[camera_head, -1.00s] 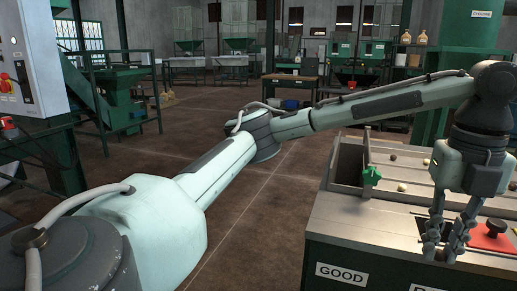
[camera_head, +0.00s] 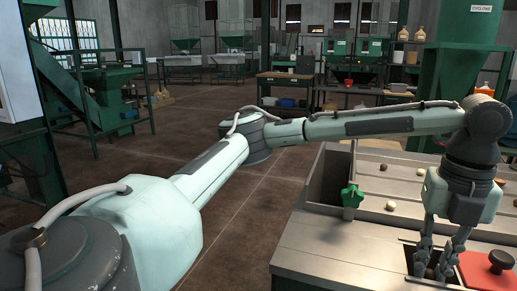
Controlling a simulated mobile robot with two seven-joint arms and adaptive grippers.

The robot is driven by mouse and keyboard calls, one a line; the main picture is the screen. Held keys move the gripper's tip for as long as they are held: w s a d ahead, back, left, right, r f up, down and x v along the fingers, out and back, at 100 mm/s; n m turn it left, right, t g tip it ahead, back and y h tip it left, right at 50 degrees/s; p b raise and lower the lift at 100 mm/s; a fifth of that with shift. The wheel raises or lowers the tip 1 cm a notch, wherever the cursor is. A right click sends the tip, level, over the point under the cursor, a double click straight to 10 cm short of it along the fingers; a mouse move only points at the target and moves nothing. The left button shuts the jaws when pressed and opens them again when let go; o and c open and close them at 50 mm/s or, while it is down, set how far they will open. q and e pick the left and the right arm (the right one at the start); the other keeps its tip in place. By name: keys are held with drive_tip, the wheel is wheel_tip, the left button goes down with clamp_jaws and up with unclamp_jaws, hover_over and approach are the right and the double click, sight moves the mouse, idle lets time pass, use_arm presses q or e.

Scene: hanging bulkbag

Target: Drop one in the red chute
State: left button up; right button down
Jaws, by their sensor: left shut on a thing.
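My left gripper (camera_head: 435,266) points down at the dark square opening (camera_head: 408,250) in the metal bench top. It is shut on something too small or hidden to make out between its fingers. The fingertips are at or just inside the opening; I cannot tell how deep. A red plate with a black knob (camera_head: 501,261) lies just right of the gripper. Small rounded pieces lie in the sorting trays behind: a pale one (camera_head: 391,205), a brown one (camera_head: 384,167) and others. My right gripper is not in view.
The metal bench top (camera_head: 330,245) fills the lower right. A green cyclone column (camera_head: 462,50) rises behind. The floor (camera_head: 240,215) left of the bench is clear.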

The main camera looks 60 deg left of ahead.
use_arm(q)
drive_tip(key=shift+f, duration=0.6)
drive_tip(key=o, duration=0.7)
drive_tip(key=shift+o, duration=0.2)
drive_tip(key=shift+r, duration=0.1)
wheel_tip(320, 180, up, 12)
